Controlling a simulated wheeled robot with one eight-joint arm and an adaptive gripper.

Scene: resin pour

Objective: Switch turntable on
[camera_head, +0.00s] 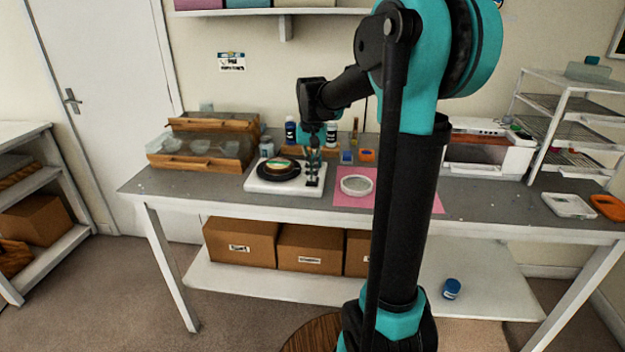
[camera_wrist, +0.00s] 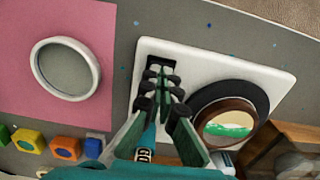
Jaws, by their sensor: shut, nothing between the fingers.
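The turntable's white base (camera_head: 258,186) stands on the grey table; it also shows in the wrist view (camera_wrist: 215,62). Its round black platter (camera_wrist: 262,97) carries a brown-rimmed disc (camera_wrist: 225,124) with cream and green inside. A small dark recessed part, seemingly the switch (camera_wrist: 160,63), lies on the base beside the platter. My gripper (camera_wrist: 160,80) is shut and empty, with its fingertips over the base right at this part and partly hiding it. I cannot tell if they touch it. In the head view my gripper (camera_head: 314,168) points down at the base's right side.
A white ring mould (camera_head: 356,185) lies on a pink mat (camera_head: 343,201) to the right of the turntable. Bottles (camera_head: 291,131) and small blue and orange blocks (camera_head: 367,155) stand behind. A wooden rack (camera_head: 200,160) is at the left. The table front is clear.

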